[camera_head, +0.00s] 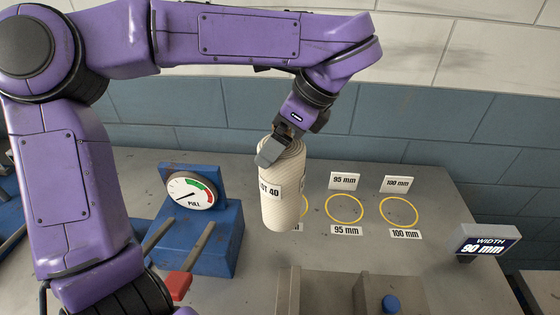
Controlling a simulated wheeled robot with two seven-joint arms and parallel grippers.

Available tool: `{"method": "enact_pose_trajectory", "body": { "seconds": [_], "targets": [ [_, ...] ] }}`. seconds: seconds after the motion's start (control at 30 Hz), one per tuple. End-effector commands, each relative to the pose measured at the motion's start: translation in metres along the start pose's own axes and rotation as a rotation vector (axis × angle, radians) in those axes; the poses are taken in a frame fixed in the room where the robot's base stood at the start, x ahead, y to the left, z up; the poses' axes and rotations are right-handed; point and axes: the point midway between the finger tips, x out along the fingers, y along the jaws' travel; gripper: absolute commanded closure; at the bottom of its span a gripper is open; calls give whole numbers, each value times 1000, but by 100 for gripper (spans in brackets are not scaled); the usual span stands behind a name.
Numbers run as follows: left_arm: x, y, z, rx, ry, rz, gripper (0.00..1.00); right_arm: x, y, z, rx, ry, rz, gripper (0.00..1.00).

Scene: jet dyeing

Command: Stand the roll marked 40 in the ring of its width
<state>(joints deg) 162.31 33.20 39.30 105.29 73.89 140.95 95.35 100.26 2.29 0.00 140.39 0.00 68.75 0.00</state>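The cream fabric roll labelled "LOT 40" (283,204) is upright, slightly tilted in the picture, with its top in my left gripper (281,146). The gripper is shut on the roll's upper edge. The roll covers most of a yellow ring at the left of the row; only a sliver of it (306,205) shows, and its label is hidden. I cannot tell whether the roll's base touches the table. The 95 mm ring (344,221) and the 100 mm ring (399,224) are empty. A display (487,244) reads "WIDTH 90 mm". My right gripper is not in view.
A blue stand with a "PULL" gauge (190,190) and metal rods is left of the roll. A red block (178,285) is near my arm.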

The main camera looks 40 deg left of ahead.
Motion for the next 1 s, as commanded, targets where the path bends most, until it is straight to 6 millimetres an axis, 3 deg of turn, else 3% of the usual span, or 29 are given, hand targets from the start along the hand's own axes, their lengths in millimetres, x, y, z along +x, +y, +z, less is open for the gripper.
{"method": "enact_pose_trajectory", "body": {
  "seconds": [0.3, 0.5, 0.83, 1.0],
  "targets": [
    [32, -57, 6, 0, 1, 3, 88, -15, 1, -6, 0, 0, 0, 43],
    [71, -83, -4, 0, 0, 2, 88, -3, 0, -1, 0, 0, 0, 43],
    [95, -103, -10, 1, 1, 0, 88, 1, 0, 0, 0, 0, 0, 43],
    [119, -103, -24, 2, 1, -1, 88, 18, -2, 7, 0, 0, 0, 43]
  ]
}}
